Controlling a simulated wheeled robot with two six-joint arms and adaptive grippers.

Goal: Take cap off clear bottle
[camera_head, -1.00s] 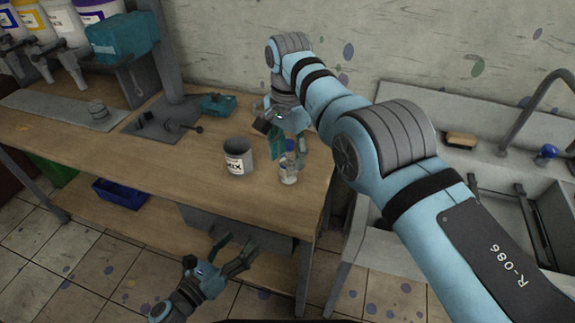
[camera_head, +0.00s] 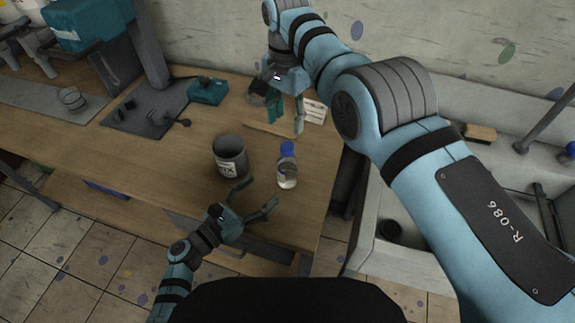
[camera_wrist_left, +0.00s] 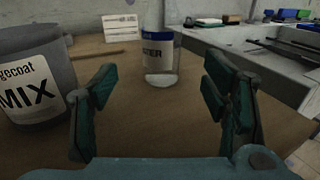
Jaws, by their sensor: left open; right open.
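The clear bottle (camera_head: 287,176) stands upright on the workbench, with its blue cap (camera_head: 287,149) on top. In the left wrist view the bottle (camera_wrist_left: 159,62) shows a white and blue label, and its top is out of frame. My left gripper (camera_head: 262,193) is open and empty, with its fingers pointing toward the bottle from the front left. In the left wrist view the bottle appears between the two fingertips but beyond them. My right gripper (camera_head: 287,122) is open and empty, pointing down behind the bottle and apart from it.
A grey MIX can (camera_head: 230,157) stands just left of the bottle, and in the left wrist view the can (camera_wrist_left: 36,80) is left of the fingers. A sink (camera_head: 410,215) is to the right of the workbench (camera_head: 130,160).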

